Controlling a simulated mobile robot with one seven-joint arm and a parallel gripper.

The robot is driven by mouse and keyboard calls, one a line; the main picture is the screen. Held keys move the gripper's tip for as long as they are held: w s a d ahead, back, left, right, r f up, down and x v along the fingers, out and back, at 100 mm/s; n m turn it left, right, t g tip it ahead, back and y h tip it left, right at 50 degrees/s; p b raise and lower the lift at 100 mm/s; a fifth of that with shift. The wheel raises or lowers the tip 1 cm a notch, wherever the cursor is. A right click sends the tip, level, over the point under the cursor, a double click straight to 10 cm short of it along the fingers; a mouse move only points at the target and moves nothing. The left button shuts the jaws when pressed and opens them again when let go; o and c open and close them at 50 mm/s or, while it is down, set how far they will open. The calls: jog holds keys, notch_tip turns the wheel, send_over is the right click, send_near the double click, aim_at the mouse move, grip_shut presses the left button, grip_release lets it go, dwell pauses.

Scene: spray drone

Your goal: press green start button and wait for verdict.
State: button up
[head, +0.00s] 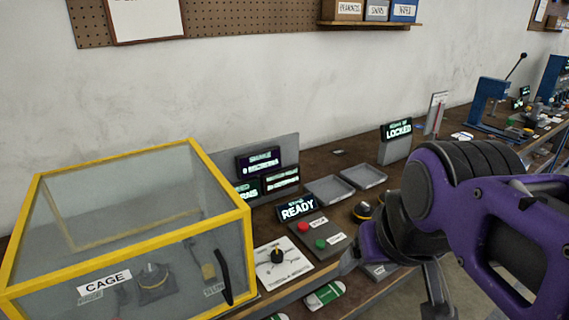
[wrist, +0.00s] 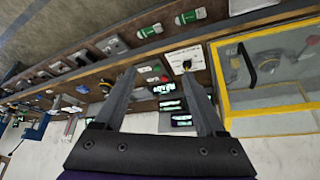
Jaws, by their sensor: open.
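The green button (head: 320,244) sits on a dark control box on the bench, just below and right of a red button (head: 303,227). Behind them a small sign (head: 297,208) reads READY. My gripper (head: 392,284) is open and empty, to the right of the green button and apart from it in the head view. In the wrist view my gripper (wrist: 160,72) has its two fingers spread, with the button box between them and beyond. The red button (wrist: 164,79) shows there; the green button is too small to make out surely.
A yellow-framed clear cage (head: 105,281) stands at left. A white panel with a black knob (head: 278,257) lies between cage and buttons. Two grey trays (head: 362,176) and a LOCKED sign (head: 398,130) are behind. A blue press (head: 489,101) stands far right.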

jog(key=shift+s, duration=0.1)
grip_shut()
dwell(0.3)
dwell(1.4)
